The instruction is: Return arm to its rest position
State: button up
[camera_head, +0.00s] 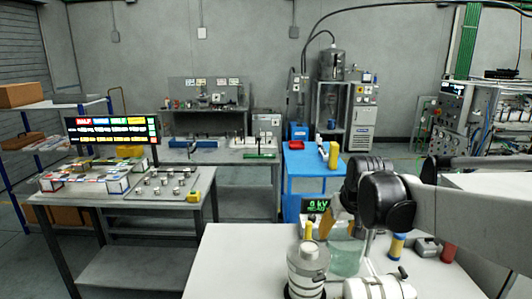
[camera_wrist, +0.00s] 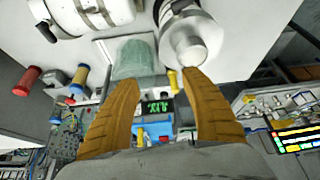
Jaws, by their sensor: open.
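My gripper (camera_head: 340,222) hangs above the white table (camera_head: 235,262) in the head view, at the end of my arm coming from the right. In the wrist view its two orange-brown fingers (camera_wrist: 160,77) are spread apart with nothing between them. A greenish translucent vessel (camera_head: 346,257) stands below and near the fingers; it also shows in the wrist view (camera_wrist: 132,58). A white and grey cylinder (camera_head: 308,265) stands upright to the left, and in the wrist view it is beyond the right fingertip (camera_wrist: 187,40). My arm hides part of the table.
A small green-digit display (camera_head: 316,205), a yellow cylinder (camera_head: 308,230), a blue-and-yellow cylinder (camera_head: 396,246) and a red cylinder (camera_head: 448,252) stand on the table. A white cylinder (camera_head: 378,289) lies at the front. A blue cart (camera_head: 312,165) stands behind. The table's left part is clear.

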jog(key=s+f+t+b, duration=0.1)
jog(key=s+f+b, duration=0.1)
jog(key=s, duration=1.1)
jog(key=s+f+b, duration=0.2)
jog(key=s+f, duration=0.3)
jog(key=s, duration=0.8)
jog(key=shift+f+m+t, duration=0.3)
jog(key=shift+m+t, duration=0.1)
jog(key=shift+f, duration=0.1)
